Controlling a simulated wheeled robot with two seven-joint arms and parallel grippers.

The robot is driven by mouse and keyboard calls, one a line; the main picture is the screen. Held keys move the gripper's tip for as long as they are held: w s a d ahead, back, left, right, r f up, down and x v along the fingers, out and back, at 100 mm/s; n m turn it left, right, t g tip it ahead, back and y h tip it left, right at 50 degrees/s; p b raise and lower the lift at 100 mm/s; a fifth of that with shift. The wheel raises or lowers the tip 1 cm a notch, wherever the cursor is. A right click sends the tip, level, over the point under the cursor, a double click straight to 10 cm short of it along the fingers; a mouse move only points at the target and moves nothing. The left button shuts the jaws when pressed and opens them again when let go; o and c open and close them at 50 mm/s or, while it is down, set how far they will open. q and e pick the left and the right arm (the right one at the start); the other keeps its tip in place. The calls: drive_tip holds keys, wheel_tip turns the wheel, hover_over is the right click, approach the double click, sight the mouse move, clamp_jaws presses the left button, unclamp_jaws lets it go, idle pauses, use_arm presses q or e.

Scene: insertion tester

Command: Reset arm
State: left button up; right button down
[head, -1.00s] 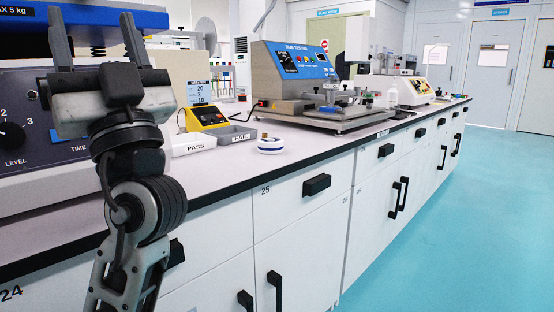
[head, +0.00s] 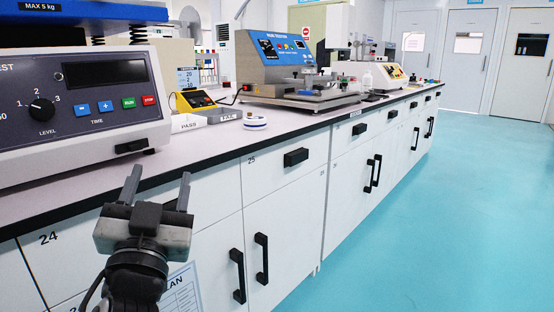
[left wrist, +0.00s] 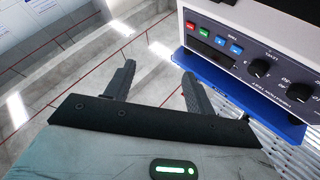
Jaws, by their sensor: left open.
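My left gripper (head: 157,188) is open and empty, with its two fingers pointing up. It is in front of the cabinet doors, below the bench's front edge, in the lower left of the head view. In the left wrist view its two fingers (left wrist: 157,85) stand apart with nothing between them. My right gripper is not in view.
A vibration tester (head: 75,105) with a blue top stands on the bench at left; its panel also shows in the left wrist view (left wrist: 250,55). PASS and FAIL trays (head: 190,123), a blue-and-grey tester (head: 285,65) and other instruments stand farther along. Free floor (head: 450,190) lies to the right.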

use_arm(q)
drive_tip(key=s+d+f+g+h, duration=0.5)
drive_tip(key=s+f, duration=0.3)
drive_tip(key=f, duration=0.3)
drive_tip(key=s+d+f+g+h, duration=0.45)
drive_tip(key=s+f, duration=0.35)
drive_tip(key=f, duration=0.3)
drive_tip(key=s+a+r+g+y+p, duration=0.1)
drive_tip(key=r+p, duration=0.4)
drive_tip(key=p, duration=0.9)
drive_tip(key=s+a+r+g+y+p, duration=0.1)
drive_tip(key=a+r+p, duration=0.4)
drive_tip(key=p, duration=0.9)
drive_tip(key=shift+a+r+g+y, duration=0.15)
drive_tip(key=shift+r+g+y, duration=0.35)
drive_tip(key=shift+y, duration=0.55)
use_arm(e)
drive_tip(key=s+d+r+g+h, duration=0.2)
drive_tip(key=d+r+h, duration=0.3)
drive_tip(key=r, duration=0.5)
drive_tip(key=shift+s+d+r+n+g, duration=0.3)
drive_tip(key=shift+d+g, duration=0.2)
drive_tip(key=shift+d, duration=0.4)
